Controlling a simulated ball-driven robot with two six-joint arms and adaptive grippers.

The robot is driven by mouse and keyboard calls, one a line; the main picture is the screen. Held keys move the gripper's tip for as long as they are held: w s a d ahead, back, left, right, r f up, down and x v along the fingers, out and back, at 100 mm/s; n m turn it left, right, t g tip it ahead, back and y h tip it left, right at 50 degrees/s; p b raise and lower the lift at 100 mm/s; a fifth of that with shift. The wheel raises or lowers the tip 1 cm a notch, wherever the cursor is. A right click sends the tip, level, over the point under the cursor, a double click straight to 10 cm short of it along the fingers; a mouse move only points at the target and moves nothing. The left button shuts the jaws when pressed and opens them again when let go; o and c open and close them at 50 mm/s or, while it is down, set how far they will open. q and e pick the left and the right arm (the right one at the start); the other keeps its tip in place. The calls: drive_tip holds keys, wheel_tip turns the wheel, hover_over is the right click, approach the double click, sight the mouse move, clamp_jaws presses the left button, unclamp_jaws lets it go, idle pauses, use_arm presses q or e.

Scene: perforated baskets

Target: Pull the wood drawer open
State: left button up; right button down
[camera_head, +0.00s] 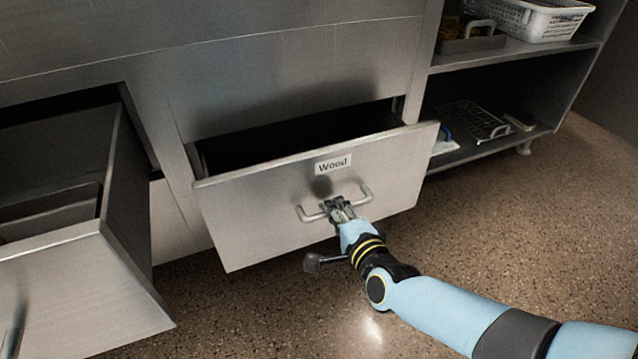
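The wood drawer (260,215) is a steel drawer with a white "Wood" label (333,165) on its front. It stands partly pulled out of the cabinet, and the dark gap behind its front shows an unlit interior. A bar handle (309,216) runs across the front below the label. My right gripper (337,206) is at the middle of this handle, its fingers around the bar and looking closed on it. My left gripper is not in view.
Another drawer (75,285) stands open at the left with a tray inside. An open shelf unit (520,55) at the right holds a white perforated basket (535,18), a dark tray (470,40) and a wire rack (475,120). The speckled floor (500,220) in front is clear.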

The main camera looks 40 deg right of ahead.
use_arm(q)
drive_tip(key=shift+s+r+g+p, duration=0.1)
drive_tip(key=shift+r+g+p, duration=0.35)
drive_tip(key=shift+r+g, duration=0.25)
use_arm(e)
drive_tip(key=f+v, duration=0.2)
drive_tip(key=v, duration=0.7)
drive_tip(key=f+v, duration=0.1)
drive_tip(key=v, duration=0.8)
drive_tip(key=shift+s+f, duration=0.25)
drive_tip(key=shift+s, duration=0.2)
drive_tip(key=shift+a, duration=0.1)
drive_tip(key=c, duration=1.3)
unclamp_jaws()
drive_tip(key=v, duration=1.2)
drive_tip(key=shift+f, duration=0.1)
drive_tip(key=shift+w, duration=0.15)
